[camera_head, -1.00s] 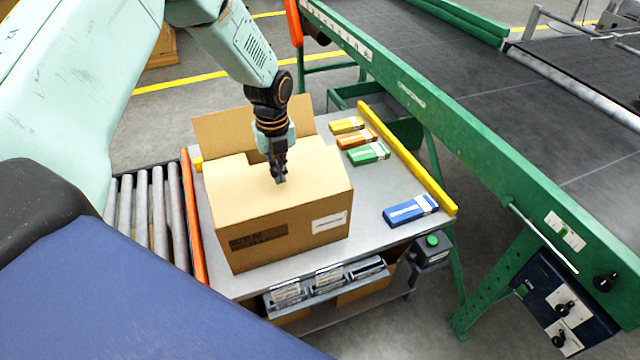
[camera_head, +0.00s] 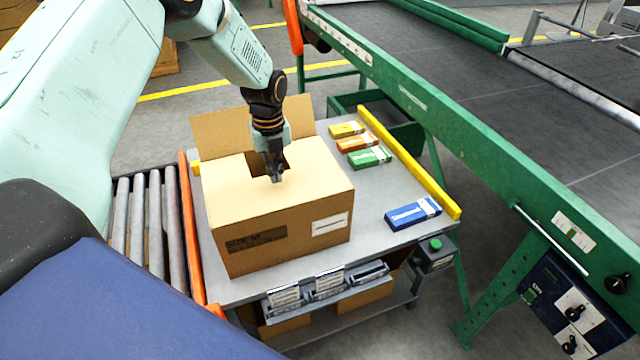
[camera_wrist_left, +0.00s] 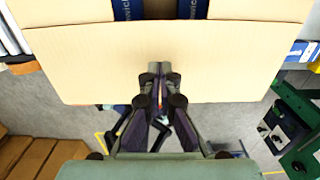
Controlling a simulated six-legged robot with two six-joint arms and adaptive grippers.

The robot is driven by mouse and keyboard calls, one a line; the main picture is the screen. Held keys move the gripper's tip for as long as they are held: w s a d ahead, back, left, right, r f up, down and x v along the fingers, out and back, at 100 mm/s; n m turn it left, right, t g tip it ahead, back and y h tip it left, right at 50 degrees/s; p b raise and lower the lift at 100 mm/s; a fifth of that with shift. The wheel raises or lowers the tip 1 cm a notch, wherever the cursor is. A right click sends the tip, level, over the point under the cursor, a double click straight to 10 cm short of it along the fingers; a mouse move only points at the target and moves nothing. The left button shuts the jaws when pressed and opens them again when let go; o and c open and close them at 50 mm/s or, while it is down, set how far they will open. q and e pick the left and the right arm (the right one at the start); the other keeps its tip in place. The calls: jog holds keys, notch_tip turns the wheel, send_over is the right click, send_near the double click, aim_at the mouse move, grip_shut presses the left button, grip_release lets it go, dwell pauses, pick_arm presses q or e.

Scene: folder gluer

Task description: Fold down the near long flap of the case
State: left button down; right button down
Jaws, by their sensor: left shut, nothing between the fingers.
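The open brown case (camera_head: 290,238) stands on the grey table. Its near long flap (camera_head: 240,195) lies across the near part of the top, roughly level; I cannot tell whether it is fully flat. The far long flap (camera_head: 222,132) stands up behind. My left gripper (camera_head: 275,180) is shut and empty, pointing down with its fingertips at the near flap; contact is not clear. In the left wrist view the gripper (camera_wrist_left: 157,72) is in front of the near flap (camera_wrist_left: 80,60), with blue packs (camera_wrist_left: 128,8) inside the case beyond. My right gripper is out of view.
Yellow, orange and green packs (camera_head: 370,157) and a blue pack (camera_head: 412,212) lie right of the case on the table (camera_head: 375,240). A yellow rail (camera_head: 410,162) edges the table, with a green conveyor (camera_head: 490,170) beyond. Rollers (camera_head: 155,215) lie left.

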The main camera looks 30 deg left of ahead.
pick_arm(q)
jog(key=shift+w+a+f, duration=0.1)
jog(key=shift+w+f, duration=0.05)
jog(key=shift+f, duration=0.25)
jog(key=shift+w, duration=0.1)
jog(key=shift+r, duration=0.4)
jog(key=shift+s+r+p, duration=0.2)
jog(key=shift+r+p, duration=0.65)
jog(key=shift+p, duration=0.05)
jog(key=shift+w+r+p, duration=0.2)
jog(key=shift+r+p, duration=0.8)
jog(key=shift+r, duration=0.15)
notch_tip(320, 180, up, 4)
jog(key=p, duration=0.3)
jog(key=shift+s+r, duration=0.1)
jog(key=shift+r, duration=0.15)
